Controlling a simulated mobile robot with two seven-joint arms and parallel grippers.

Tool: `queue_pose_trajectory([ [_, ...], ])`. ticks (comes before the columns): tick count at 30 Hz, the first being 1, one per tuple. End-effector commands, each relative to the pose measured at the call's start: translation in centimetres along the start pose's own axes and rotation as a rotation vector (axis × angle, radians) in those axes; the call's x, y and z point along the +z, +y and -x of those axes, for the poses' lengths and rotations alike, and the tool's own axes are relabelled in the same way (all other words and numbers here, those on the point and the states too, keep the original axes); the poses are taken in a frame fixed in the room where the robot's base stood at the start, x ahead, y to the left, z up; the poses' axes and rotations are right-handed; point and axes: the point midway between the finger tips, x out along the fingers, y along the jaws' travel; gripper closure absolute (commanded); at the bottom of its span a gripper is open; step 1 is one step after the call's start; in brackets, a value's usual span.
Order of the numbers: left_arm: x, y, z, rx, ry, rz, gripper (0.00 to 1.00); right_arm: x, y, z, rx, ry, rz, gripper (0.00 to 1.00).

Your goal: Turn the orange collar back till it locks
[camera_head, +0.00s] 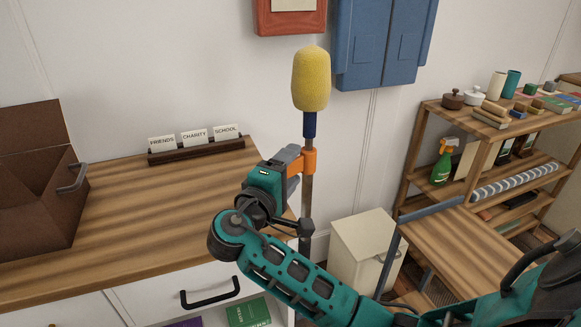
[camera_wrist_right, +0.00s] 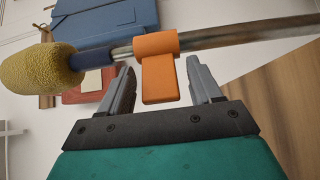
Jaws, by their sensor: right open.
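The orange collar (camera_head: 301,162) sits around an upright metal pole (camera_head: 307,192), just below a dark blue sleeve (camera_head: 309,125) and a yellow fuzzy head (camera_head: 311,79). In the right wrist view the collar (camera_wrist_right: 157,65) has a flat tab that reaches down between my right gripper's fingers (camera_wrist_right: 156,88). The fingers are open, one on each side of the tab, with a gap visible on both sides. In the head view my right gripper (camera_head: 291,160) is at the collar's left side, partly covering it. My left gripper is not in view.
A wooden counter (camera_head: 140,215) with a card holder (camera_head: 196,150) and a brown box (camera_head: 35,195) is at left. A white cabinet (camera_head: 362,245) stands behind the pole to the right. Red and blue boxes hang on the wall.

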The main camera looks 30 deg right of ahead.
Motion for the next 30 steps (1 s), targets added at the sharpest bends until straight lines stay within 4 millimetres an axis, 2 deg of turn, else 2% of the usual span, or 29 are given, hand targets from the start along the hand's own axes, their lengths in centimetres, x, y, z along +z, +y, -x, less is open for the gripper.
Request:
queue_pose_trajectory([
  [4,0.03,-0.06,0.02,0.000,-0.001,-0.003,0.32,0.00,-0.01,0.01,0.000,0.000,0.000,0.36],
  [24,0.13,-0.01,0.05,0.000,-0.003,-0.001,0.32,0.01,-0.02,-0.01,0.000,0.000,0.000,1.00],
  [30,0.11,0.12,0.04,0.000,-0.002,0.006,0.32,0.00,-0.02,-0.02,0.000,0.000,0.000,1.00],
])
